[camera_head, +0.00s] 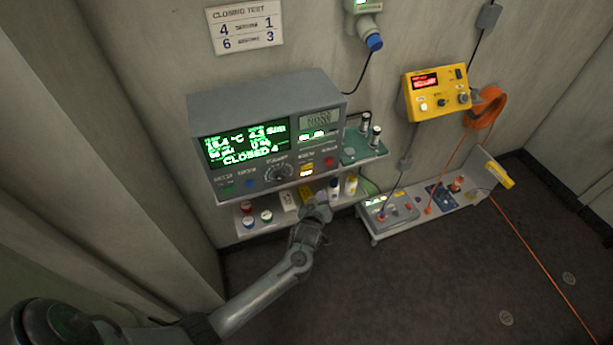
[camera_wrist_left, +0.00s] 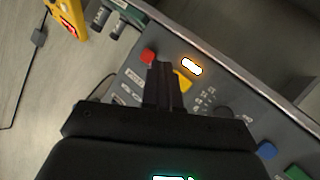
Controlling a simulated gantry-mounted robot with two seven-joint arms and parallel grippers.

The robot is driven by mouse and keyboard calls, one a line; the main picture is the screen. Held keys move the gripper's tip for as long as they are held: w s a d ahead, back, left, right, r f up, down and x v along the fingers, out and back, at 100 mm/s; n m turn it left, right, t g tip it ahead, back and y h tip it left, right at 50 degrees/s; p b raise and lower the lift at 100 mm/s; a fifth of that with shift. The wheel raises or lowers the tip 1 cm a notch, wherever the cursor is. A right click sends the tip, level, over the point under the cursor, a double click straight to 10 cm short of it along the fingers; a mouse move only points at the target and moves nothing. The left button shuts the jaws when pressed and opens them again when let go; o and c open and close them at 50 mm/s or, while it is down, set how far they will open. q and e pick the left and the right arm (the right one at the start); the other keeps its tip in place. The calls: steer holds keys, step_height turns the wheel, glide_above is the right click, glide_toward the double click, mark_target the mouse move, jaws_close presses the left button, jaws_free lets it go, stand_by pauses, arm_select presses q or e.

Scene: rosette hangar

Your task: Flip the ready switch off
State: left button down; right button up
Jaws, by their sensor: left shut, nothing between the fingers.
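The grey console (camera_head: 265,115) on the wall has a lit green display reading "CLOSED 4". Its lower front has an orange-lit element (camera_head: 306,170) beside a red button (camera_head: 329,161). In the left wrist view a white-orange lit lamp (camera_wrist_left: 191,66), a yellow part (camera_wrist_left: 184,81) and the red button (camera_wrist_left: 148,55) show close to my fingers. The labels are too small to tell which is the ready switch. My left gripper (camera_head: 318,202) is at the console's lower front, and in the wrist view its fingers (camera_wrist_left: 163,85) are shut and empty, hiding part of the panel. My right gripper is not in view.
A dark knob (camera_head: 277,172), a blue button (camera_head: 250,183) and a green button (camera_head: 226,191) sit left on the console. A shelf below holds small bottles (camera_head: 351,184). A yellow box (camera_head: 437,92) hangs to the right, with an orange cable (camera_head: 487,107). The floor is clear.

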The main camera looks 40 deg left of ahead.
mark_target(307, 167)
arm_select(q)
steer(key=shift+w+a+r, duration=0.1)
steer(key=shift+w, duration=0.55)
steer(key=shift+a, duration=0.1)
steer(key=w+a+b, duration=0.3)
steer(key=a, duration=0.5)
steer(key=shift+b, duration=0.3)
stand_by(0.3)
stand_by(0.8)
stand_by(0.7)
steer(key=shift+a, duration=0.2)
